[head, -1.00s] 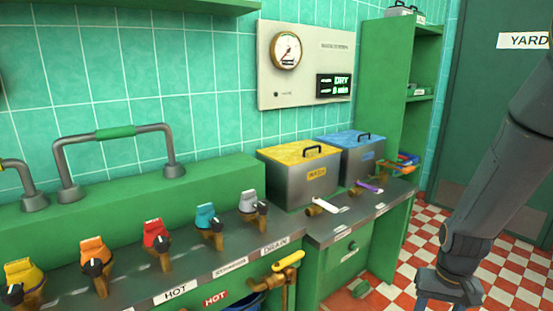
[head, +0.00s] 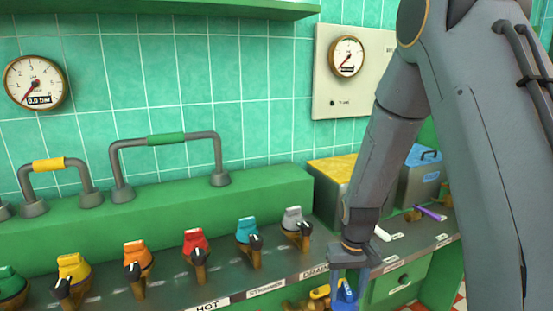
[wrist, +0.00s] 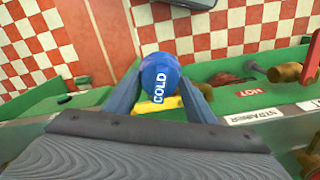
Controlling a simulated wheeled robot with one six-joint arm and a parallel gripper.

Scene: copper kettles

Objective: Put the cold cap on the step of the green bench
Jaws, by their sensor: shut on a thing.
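The cold cap (wrist: 158,77) is blue and round, with COLD in white on it. My gripper (wrist: 162,92) is shut on it, one finger at each side. In the head view my gripper (head: 347,284) points down at the counter's front edge, with the blue cap (head: 345,297) between its fingers, partly cut off by the frame. The green bench (head: 385,291) has a dark counter top. Behind it a raised green step (head: 255,190) runs along the tiled wall, with pipe handles standing on it.
Several coloured valves, including a red one (head: 195,243) and a grey one (head: 294,222), line the counter. A yellow-lidded box (head: 330,172) and a blue-lidded box (head: 418,178) stand right. The step's right end looks bare.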

